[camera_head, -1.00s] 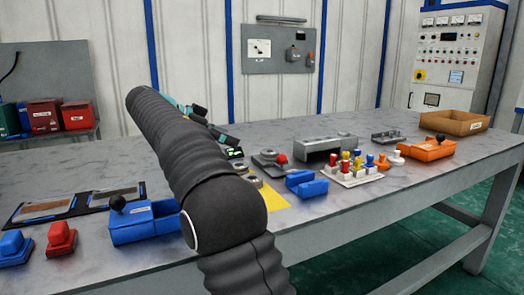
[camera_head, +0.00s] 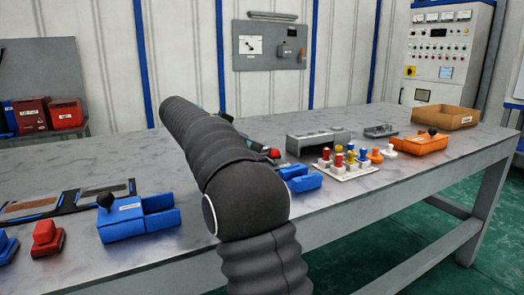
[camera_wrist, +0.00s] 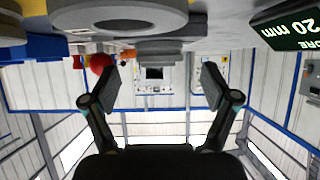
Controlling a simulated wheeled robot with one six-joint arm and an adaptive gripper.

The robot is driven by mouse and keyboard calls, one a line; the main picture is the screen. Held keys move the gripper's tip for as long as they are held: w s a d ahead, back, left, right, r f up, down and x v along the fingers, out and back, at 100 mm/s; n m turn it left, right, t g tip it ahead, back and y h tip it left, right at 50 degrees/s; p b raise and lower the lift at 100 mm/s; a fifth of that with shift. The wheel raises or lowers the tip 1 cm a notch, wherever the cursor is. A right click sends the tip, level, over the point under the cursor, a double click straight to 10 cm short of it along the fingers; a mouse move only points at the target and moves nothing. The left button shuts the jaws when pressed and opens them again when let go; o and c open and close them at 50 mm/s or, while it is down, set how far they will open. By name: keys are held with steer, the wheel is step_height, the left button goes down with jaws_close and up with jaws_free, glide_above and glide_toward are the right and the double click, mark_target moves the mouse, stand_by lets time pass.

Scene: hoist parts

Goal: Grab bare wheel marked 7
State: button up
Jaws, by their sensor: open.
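A grey ring-shaped wheel (camera_wrist: 118,14) shows close up at the top of the wrist view, which is upside down. No number can be read on it, so I cannot tell whether it is the one marked 7. My gripper (camera_wrist: 158,84) is open and empty, with one finger on each side, apart from the ring. In the head view my arm hides the gripper and the wheels.
A red ball knob (camera_wrist: 100,62) stands beyond the ring.

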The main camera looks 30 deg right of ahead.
mark_target(266, 147)
steer(key=x, duration=0.3)
steer(key=shift+d, duration=0.25)
steer(key=c, duration=1.4)
steer(key=shift+c, duration=0.8)
steer(key=shift+r, duration=0.1)
